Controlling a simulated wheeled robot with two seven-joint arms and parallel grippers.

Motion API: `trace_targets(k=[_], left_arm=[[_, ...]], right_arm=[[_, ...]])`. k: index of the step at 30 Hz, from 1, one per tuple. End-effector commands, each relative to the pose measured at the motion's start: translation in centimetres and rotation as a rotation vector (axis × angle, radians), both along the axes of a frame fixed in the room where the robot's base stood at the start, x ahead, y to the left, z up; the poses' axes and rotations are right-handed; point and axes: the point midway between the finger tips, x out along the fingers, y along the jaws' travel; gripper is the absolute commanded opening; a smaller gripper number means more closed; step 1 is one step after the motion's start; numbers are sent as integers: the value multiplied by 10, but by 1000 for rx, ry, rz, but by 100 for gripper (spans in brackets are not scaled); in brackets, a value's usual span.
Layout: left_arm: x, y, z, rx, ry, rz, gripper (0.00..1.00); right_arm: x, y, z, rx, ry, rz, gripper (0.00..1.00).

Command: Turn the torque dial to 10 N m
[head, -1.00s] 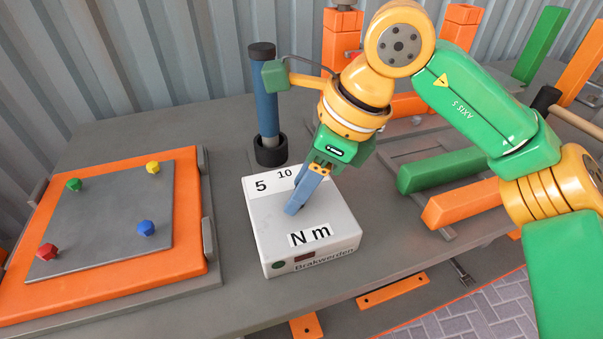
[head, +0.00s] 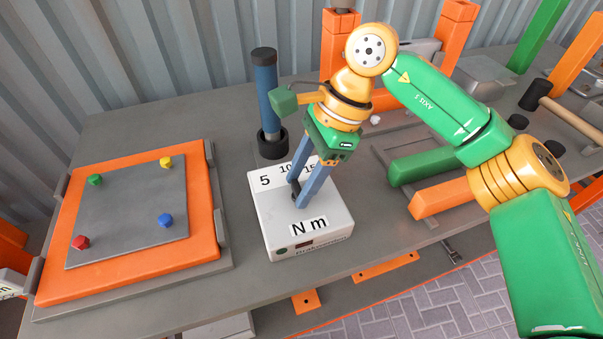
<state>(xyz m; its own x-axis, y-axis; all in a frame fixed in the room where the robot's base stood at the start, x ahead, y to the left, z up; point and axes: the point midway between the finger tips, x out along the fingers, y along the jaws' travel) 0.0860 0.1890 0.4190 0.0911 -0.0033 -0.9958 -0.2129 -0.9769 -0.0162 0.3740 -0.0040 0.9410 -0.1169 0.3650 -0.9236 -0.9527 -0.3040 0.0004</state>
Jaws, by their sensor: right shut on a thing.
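The white torque box (head: 330,232) stands on the grey bench, with "N m" on its top and the marks 5, 10 and part of 15 along its back edge. My right gripper (head: 299,197) points down over the middle of the box. Its two blue-grey fingers are shut on the small dark torque dial (head: 295,189). The fingers hide most of the dial, so I cannot tell which mark it points to. The wrist covers part of the scale on the right. My left gripper is not in view.
An orange board (head: 205,232) with a grey plate and coloured hex bolts lies left of the box. A blue-handled tool (head: 266,90) stands upright behind the box. Green (head: 430,165) and orange (head: 440,197) beams lie to the right. A mallet (head: 536,94) lies farther right.

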Motion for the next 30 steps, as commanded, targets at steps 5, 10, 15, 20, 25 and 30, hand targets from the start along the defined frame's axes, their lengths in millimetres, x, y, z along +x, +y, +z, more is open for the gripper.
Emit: trace_targets(k=[5,10,15,20,25,30], left_arm=[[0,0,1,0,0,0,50],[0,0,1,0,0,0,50],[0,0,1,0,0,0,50],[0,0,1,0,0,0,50],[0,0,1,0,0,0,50],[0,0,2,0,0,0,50]], right_arm=[[0,0,0,1,-1,7,0],[0,0,0,1,-2,7,0],[0,0,0,0,-1,6,74],[0,0,0,0,-1,6,80],[1,-1,2,0,-1,5,80],[5,-12,34,0,-4,3,80]])
